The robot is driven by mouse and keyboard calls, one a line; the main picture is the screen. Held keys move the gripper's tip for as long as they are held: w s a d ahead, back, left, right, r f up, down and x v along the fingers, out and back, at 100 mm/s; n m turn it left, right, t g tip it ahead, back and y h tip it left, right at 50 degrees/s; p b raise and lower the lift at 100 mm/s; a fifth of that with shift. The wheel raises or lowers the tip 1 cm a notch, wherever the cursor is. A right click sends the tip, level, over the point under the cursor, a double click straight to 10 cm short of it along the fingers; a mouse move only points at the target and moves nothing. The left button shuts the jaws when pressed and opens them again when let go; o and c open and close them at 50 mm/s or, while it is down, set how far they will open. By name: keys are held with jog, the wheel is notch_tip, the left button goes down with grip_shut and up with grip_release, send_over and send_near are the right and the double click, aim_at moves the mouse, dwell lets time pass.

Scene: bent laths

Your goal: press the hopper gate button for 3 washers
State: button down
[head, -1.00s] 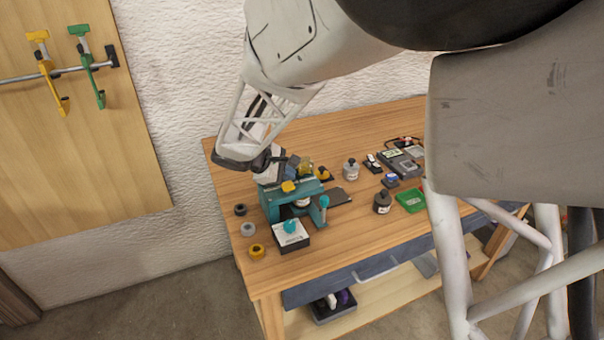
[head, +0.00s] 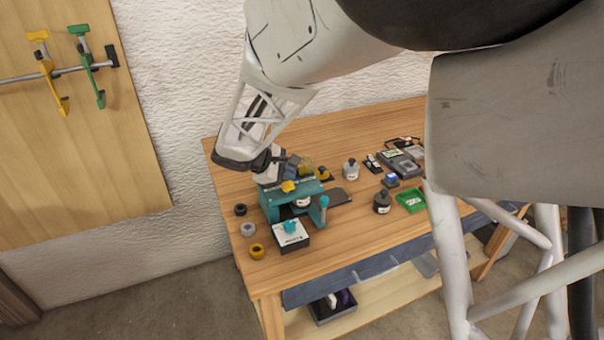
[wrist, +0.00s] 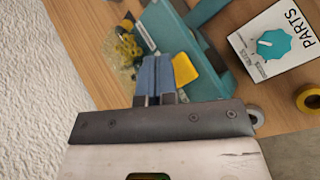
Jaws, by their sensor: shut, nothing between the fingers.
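A teal machine (head: 270,207) stands at the left of the bench, also in the wrist view (wrist: 206,72). A yellow block (head: 288,186), which looks like the gate button, sits on its top; it shows in the wrist view (wrist: 185,68) right beside my fingers. My gripper (head: 292,165) is shut and empty, its blue-grey fingertips (wrist: 155,62) pointing over the machine. I cannot tell whether they touch the yellow block. A clear container with yellow pieces (wrist: 124,46), perhaps the hopper, lies just beyond the fingertips. No washers can be clearly counted.
Several rings, one yellow (head: 257,251), lie at the bench's left edge. Bottles (head: 382,202), a green tray (head: 424,206) and meters are to the right. The wall is close behind.

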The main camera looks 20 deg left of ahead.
aim_at(288, 186)
jog(key=shift+f, duration=1.2)
dwell(1.6)
jog(key=shift+r, duration=1.15)
jog(key=shift+r, duration=0.15)
jog(key=shift+r, duration=2.4)
dwell(1.2)
jog(key=shift+r, duration=1.9)
